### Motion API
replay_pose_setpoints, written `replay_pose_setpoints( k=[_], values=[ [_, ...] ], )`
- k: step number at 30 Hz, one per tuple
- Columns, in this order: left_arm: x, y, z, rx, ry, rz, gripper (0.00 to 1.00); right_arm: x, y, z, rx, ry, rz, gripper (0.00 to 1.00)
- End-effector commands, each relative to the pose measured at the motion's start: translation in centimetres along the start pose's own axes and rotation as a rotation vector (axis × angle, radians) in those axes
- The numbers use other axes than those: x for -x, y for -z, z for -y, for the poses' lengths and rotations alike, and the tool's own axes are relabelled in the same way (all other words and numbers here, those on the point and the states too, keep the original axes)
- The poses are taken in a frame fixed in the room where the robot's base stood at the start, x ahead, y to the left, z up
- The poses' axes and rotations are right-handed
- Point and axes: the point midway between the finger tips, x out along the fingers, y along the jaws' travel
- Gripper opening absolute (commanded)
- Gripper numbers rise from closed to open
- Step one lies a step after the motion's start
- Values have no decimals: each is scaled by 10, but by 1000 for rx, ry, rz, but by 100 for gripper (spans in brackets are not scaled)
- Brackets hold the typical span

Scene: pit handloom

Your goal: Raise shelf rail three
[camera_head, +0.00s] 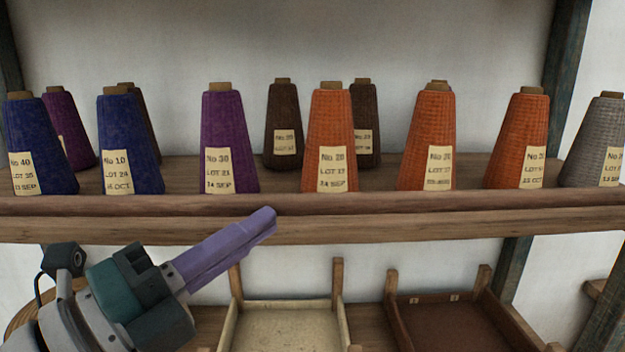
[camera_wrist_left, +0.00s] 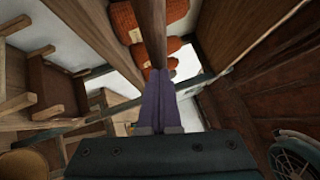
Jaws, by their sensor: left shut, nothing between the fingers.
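A long wooden rail (camera_head: 420,203) runs across the front edge of the shelf board (camera_head: 420,228), low in front of the yarn cones. I cannot tell its number from these views. My left gripper (camera_head: 270,216) has purple fingers, shut and empty, pointing up and right at the shelf front. Its tips overlap the rail in the head view; I cannot tell whether they touch. In the left wrist view the shut fingers (camera_wrist_left: 159,76) point along a wooden bar (camera_wrist_left: 151,30). My right gripper is not in view.
Several labelled cones stand on the shelf behind the rail, among them a purple one (camera_head: 228,140) and an orange one (camera_head: 330,140). Below are a pale tray (camera_head: 232,318) and a brown tray (camera_head: 405,318) with corner posts. A dark upright (camera_head: 566,60) stands at right.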

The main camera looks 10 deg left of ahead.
Motion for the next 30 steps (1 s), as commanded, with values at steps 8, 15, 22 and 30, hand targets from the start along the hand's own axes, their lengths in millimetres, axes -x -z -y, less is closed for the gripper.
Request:
replay_pose_setpoints(
  k=[8, 15, 22, 30],
  values=[
    [-18, -19, 24, 177, -182, -1, 0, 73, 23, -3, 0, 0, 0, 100],
    [-28, -29, 24, 306, -314, -1, 0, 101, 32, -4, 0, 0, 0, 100],
    [-33, -34, 21, 355, -354, 3, 0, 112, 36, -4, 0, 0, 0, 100],
    [-36, -36, 20, 352, -352, 0, 0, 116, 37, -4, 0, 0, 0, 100]
  ],
)
